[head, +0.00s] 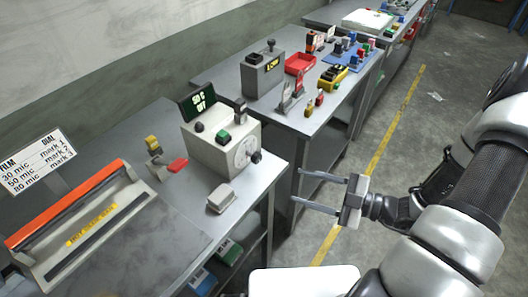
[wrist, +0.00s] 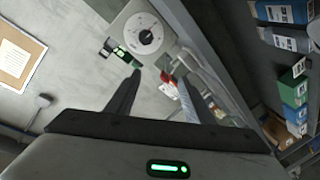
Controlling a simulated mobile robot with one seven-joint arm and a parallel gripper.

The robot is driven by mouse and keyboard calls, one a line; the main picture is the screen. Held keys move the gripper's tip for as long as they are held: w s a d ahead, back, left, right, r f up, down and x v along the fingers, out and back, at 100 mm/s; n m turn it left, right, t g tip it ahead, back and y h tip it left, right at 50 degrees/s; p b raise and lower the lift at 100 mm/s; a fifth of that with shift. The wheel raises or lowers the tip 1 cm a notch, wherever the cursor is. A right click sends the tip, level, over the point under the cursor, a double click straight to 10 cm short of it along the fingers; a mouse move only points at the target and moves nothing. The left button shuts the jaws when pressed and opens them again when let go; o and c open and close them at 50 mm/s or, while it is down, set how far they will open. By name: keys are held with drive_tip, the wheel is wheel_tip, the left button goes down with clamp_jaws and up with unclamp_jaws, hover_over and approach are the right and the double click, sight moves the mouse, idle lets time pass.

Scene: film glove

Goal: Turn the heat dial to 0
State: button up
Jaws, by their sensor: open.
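The heat dial (head: 244,152) is a round white scale on the side of a pale box (head: 208,148) on the near bench, with a dark knob (head: 256,156) beside it at the box's right edge. In the wrist view the dial (wrist: 144,35) faces me, with a dark centre; its marks are too small to read. My gripper (head: 298,186) is open and empty, right of the box and beyond the bench edge, its fingers pointing at the bench. In the wrist view its fingertips (wrist: 158,76) lie below the dial, apart from it.
A small dark display with green text (head: 199,102) stands behind the box. A light grey block (head: 221,198) lies on the bench in front of it. A sealer with an orange bar (head: 68,205) and a sign (head: 38,160) are at left. Open floor lies right of the bench.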

wheel_tip(320, 180, down, 3)
drive_tip(key=w+d+m+t+h, duration=0.1)
drive_tip(key=d+m+t, duration=0.25)
drive_tip(key=m, duration=0.35)
drive_tip(key=p, duration=0.1)
approach(259, 160)
drive_tip(key=x, duration=0.9)
drive_tip(key=shift+c, duration=0.2)
drive_tip(key=c, duration=1)
